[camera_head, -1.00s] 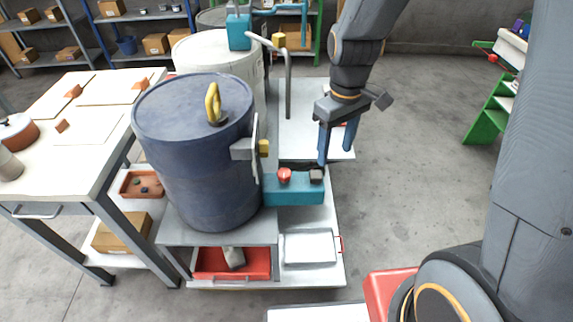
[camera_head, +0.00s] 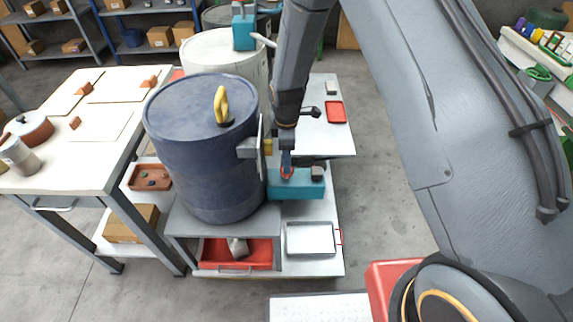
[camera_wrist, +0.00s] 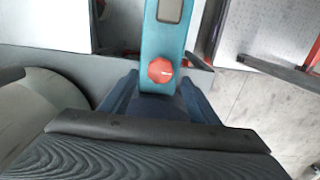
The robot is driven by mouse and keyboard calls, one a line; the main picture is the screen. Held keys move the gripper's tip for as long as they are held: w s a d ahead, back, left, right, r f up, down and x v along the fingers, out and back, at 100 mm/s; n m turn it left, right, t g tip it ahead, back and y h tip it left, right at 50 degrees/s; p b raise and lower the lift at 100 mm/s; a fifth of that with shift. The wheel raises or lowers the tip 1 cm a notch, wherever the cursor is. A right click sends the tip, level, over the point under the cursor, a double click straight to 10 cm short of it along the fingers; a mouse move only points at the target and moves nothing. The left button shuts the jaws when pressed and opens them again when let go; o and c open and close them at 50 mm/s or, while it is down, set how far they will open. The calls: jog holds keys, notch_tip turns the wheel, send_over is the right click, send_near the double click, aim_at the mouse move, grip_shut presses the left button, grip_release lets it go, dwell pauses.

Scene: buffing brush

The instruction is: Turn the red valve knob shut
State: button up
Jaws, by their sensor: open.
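The red valve knob (camera_wrist: 160,71) sits on a teal block (camera_wrist: 163,40) in the wrist view. In the head view the knob (camera_head: 286,172) is mostly covered by my gripper, on top of the teal block (camera_head: 297,190) beside the blue drum. My gripper (camera_head: 287,165) points down at the knob. In the wrist view my gripper's (camera_wrist: 158,92) two blue fingers stand apart, one on each side of the teal block near the knob. I cannot tell whether either finger touches the knob.
The blue drum (camera_head: 205,150) with a yellow handle (camera_head: 220,104) stands just left of the block. A dark cap (camera_head: 318,173) is at the block's right end. A grey tray (camera_head: 310,239) and a red bin (camera_head: 215,254) lie below. A white drum (camera_head: 218,54) is behind.

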jog(key=shift+f+p, duration=0.35)
jog(key=shift+f, duration=1.8)
jog(key=c, duration=1)
jog(key=shift+c, duration=0.2)
